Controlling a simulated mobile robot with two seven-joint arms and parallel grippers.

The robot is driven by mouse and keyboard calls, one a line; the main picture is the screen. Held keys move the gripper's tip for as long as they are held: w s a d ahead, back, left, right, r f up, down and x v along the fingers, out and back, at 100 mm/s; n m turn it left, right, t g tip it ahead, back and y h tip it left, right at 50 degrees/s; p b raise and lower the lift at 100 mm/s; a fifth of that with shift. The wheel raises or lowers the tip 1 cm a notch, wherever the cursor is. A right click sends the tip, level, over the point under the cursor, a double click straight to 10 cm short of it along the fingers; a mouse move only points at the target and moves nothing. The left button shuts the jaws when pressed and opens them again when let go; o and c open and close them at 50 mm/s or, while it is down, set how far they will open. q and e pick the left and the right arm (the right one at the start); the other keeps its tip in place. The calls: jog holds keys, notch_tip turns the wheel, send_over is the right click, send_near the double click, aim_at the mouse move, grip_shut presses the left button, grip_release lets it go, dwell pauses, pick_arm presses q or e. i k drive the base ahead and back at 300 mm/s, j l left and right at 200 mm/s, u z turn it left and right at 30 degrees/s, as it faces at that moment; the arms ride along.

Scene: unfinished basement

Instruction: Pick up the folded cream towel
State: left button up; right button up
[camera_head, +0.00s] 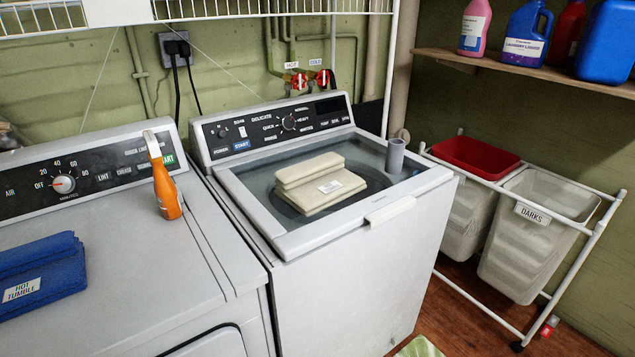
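The folded cream towel (320,185) lies on the glass lid (255,180) of the top-loading washer in the middle of the camera_head view. It is folded in layers, with a thicker step at the back, and bears a small white label on its front. Nothing covers it. Neither my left gripper nor my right gripper shows in this view.
A grey cup-like cylinder (395,156) stands on the lid right of the towel. On the dryer (130,270) at left are an orange bottle (166,190) and a blue folded towel (40,272). A hamper cart (578,262) stands right; a shelf (540,71) holds bottles.

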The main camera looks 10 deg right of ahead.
aim_at(315, 185)
jog(key=i+l+u, duration=0.15)
jog(key=l, duration=0.85)
jog(key=i+l+u, duration=0.1)
jog(key=l, duration=0.9)
jog(key=i+l+u, duration=0.15)
jog(key=l, duration=0.85)
